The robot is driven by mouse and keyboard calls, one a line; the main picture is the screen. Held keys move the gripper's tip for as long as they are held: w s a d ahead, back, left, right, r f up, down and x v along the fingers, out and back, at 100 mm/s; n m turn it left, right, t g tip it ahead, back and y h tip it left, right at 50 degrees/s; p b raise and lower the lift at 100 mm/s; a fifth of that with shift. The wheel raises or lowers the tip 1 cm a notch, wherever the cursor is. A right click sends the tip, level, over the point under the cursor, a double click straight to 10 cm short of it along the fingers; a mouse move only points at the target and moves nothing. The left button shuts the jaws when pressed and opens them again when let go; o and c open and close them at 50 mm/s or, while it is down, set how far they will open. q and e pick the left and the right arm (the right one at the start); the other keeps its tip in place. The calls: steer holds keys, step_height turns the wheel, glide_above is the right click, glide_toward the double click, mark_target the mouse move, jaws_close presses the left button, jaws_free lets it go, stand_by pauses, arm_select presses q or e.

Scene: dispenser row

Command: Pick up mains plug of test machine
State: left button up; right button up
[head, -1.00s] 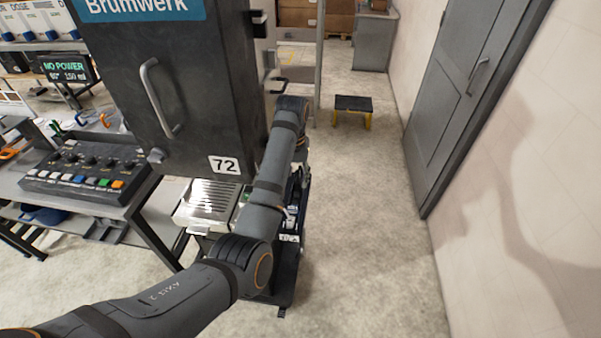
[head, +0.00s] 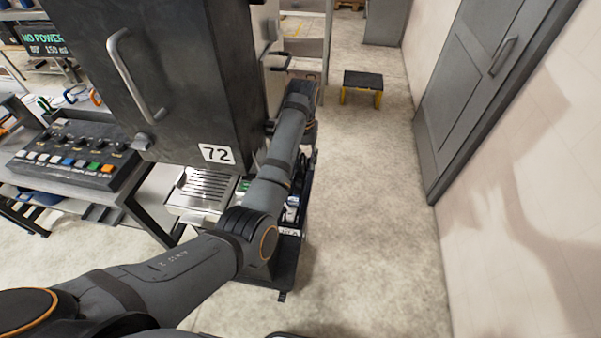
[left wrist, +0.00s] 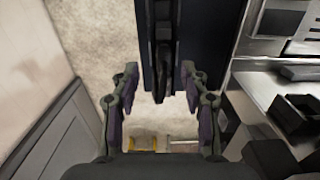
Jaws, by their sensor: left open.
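My left arm reaches across the head view to beside a dark cabinet marked 72 (head: 217,153); its gripper end is hidden or unclear there. In the left wrist view my left gripper (left wrist: 159,72) is open, its two fingers well apart. A dark upright strip with a narrow black, rounded piece (left wrist: 162,75) shows between and beyond the fingertips. I cannot tell whether this piece is the mains plug, or whether it touches a finger. No plug is clearly recognisable in the head view. My right gripper is not in view.
A metal slotted tray (head: 203,188) sits below the cabinet, beside a dark wheeled base (head: 277,270). A button console (head: 75,155) stands at left, with a NO POWER display (head: 43,42) behind. A black-topped yellow step stool (head: 362,82) stands beyond. The floor at right is clear up to the wall.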

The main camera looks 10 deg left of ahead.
mark_target(300, 168)
arm_select(q)
steer(key=f, duration=0.1)
steer(key=f+p, duration=0.1)
steer(key=shift+a+f, duration=0.25)
steer(key=shift+f, duration=0.05)
steer(key=shift+w+f, duration=0.1)
steer(key=shift+f, duration=0.9)
steer(key=c, duration=0.4)
jaws_close()
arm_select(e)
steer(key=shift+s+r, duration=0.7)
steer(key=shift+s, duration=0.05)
